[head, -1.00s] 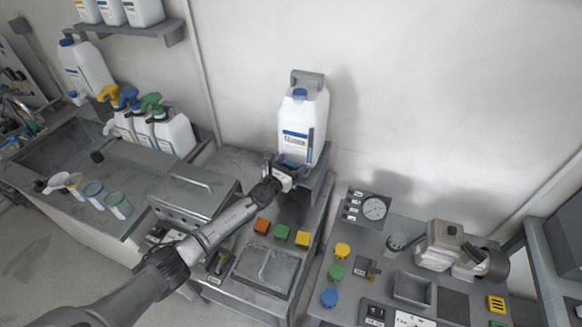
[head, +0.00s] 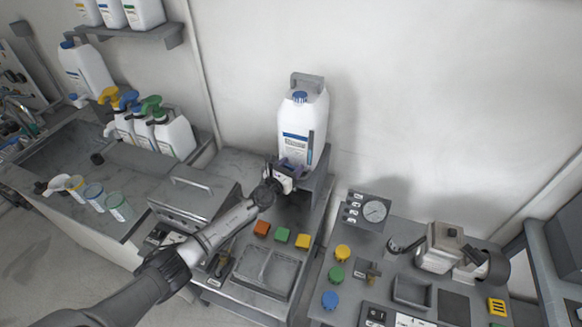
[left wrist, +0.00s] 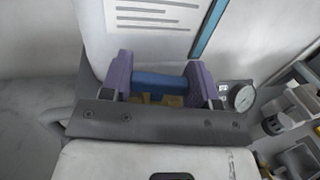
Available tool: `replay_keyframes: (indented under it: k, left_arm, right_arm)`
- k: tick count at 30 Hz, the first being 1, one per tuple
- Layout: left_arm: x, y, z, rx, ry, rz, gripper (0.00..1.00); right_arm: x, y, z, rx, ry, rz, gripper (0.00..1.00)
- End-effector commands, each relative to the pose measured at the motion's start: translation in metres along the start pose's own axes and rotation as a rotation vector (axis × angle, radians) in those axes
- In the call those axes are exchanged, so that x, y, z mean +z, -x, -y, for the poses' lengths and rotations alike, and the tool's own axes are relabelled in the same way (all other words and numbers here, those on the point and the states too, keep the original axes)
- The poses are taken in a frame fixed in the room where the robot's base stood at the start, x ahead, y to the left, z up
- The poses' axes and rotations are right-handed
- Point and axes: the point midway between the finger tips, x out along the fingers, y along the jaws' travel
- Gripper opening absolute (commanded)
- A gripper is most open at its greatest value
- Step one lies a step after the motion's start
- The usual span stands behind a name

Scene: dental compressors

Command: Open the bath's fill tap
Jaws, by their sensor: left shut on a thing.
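A large white jug (head: 301,122) with a blue cap stands upright on a grey stand against the wall. In the left wrist view a blue bar-shaped handle (left wrist: 160,82), apparently the fill tap, sits in front of the jug's foot. My left gripper (head: 288,170) is at the jug's lower front. In the wrist view its purple fingers are at the two ends of the blue handle, shut on it. The tap's body and outlet are hidden. A lidded metal box (head: 194,195), perhaps the bath, stands left of the stand. My right gripper is not in view.
Orange, green and yellow blocks (head: 282,234) and a twin metal tray (head: 266,266) lie in front of the stand. A gauge box (head: 367,210) and a small machine (head: 440,248) stand at right. Spray bottles (head: 150,128) and cups (head: 93,195) are at left.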

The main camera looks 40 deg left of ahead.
Motion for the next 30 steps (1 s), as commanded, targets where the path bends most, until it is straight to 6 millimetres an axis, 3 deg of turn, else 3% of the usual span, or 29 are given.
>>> replay_keyframes:
  k: [3,9,22,23,30]
  left_arm:
    - [0.006,-0.001,0.001,0.063,0.004,-0.002,0.32]
    - [0.004,0.000,0.001,0.202,0.004,-0.002,0.31]
    - [0.000,0.000,0.000,0.255,0.000,-0.001,0.32]
    - [0.000,0.000,0.000,0.255,0.000,-0.001,0.57]
    - [0.000,0.000,0.000,0.254,0.000,-0.002,0.80]
  right_arm:
    - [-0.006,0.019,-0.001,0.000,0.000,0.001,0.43]
    - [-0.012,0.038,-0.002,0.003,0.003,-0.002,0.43]
    - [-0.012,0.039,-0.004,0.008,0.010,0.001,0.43]
    - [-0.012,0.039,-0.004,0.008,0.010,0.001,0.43]
    - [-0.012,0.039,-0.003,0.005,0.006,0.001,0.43]
